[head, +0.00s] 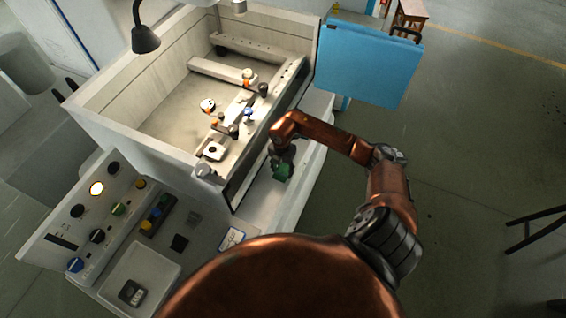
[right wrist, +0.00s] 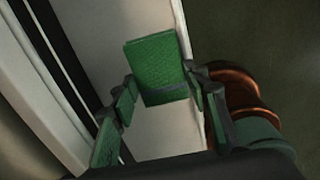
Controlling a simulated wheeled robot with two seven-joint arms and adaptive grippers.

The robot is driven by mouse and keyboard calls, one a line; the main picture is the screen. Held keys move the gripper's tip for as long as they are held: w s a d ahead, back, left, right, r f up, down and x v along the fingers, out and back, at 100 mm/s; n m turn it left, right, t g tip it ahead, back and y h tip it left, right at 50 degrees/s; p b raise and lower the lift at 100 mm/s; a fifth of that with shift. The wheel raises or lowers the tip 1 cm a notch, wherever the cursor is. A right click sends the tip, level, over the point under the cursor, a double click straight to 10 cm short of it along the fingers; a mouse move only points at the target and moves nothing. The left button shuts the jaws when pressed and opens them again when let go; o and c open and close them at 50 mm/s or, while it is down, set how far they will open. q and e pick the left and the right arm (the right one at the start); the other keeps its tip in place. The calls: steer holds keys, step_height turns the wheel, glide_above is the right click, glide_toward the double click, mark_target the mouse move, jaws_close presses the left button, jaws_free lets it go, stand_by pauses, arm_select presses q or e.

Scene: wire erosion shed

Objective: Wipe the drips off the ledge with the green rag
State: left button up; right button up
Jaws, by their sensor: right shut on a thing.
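The pale ledge (head: 258,200) runs along the front of the machine's tank, and it fills the middle of the right wrist view (right wrist: 175,135). The green rag (head: 282,172) is at the ledge, below my right gripper (head: 284,160). In the right wrist view the rag (right wrist: 158,65) is a folded green block between the green-padded fingers of my right gripper (right wrist: 162,95), which is shut on it. I cannot tell whether the rag touches the ledge. No drips can be made out. My left gripper is not in view.
The open tank (head: 175,125) with clamps and small fittings stands behind the ledge. A blue door panel (head: 370,60) stands beyond the ledge's far end. A control panel (head: 100,215) and a white tray (head: 165,268) are at lower left. The floor at right is clear apart from dark legs (head: 535,235).

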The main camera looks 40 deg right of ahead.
mark_target(282, 171)
step_height(282, 171, up, 2)
steer(key=shift+r+p, duration=0.1)
steer(key=shift+p, duration=0.45)
steer(key=shift+r+p, duration=1)
steer(key=shift+r, duration=0.35)
